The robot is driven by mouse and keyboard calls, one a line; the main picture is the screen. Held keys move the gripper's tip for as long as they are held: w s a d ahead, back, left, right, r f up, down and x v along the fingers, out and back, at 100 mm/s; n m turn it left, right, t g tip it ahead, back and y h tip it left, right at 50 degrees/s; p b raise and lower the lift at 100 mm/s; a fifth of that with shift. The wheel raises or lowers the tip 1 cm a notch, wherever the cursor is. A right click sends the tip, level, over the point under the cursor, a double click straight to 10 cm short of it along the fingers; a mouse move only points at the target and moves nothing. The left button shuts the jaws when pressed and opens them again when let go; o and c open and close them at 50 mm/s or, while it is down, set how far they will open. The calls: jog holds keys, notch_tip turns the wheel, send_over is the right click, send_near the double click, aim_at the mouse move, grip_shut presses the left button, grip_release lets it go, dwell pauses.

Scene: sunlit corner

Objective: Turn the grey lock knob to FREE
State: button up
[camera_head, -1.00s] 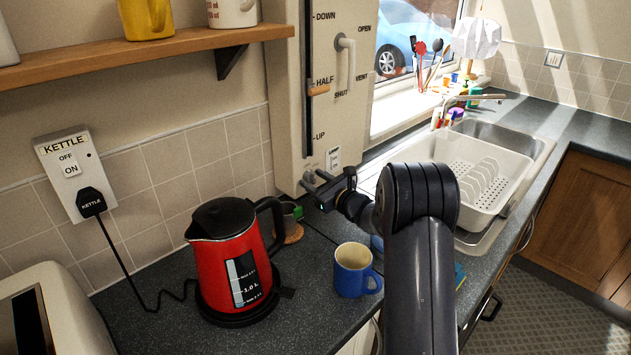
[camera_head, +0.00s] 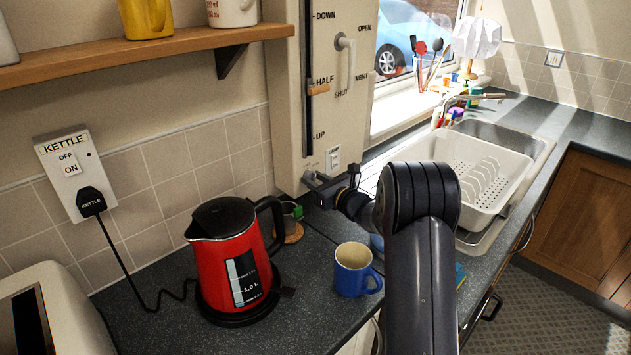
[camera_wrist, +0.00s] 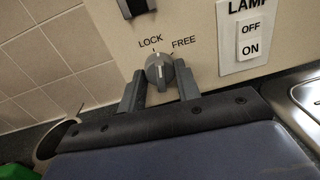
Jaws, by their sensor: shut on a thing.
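The grey lock knob (camera_wrist: 158,71) sits on the cream panel (camera_wrist: 195,62), under the printed words LOCK on the left and FREE on the right. Its raised grip stands close to upright in the wrist view; exactly which mark it points at is hard to tell. My gripper (camera_wrist: 159,88) has one finger on each side of the knob and is shut on it. In the head view my gripper (camera_head: 312,186) is at the panel's lower end, and it hides the knob there.
A LAMP switch (camera_wrist: 250,38) is right of the knob. A red kettle (camera_head: 232,262) and a blue mug (camera_head: 354,271) stand on the counter near my arm. A lever handle (camera_head: 348,62) is higher on the panel.

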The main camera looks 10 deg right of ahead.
jog(key=m+p, duration=0.1)
jog(key=m, duration=0.3)
jog(key=shift+r, duration=0.1)
jog(key=shift+m+g+p, duration=0.3)
jog(key=shift+m+p, duration=0.85)
jog(key=shift+m, duration=1.55)
jog(key=o, duration=1)
jog(key=shift+c, duration=0.2)
jog(key=b+v, duration=0.2)
jog(key=v, duration=0.8)
jog(key=shift+s+d, duration=0.3)
jog(key=shift+d, duration=0.05)
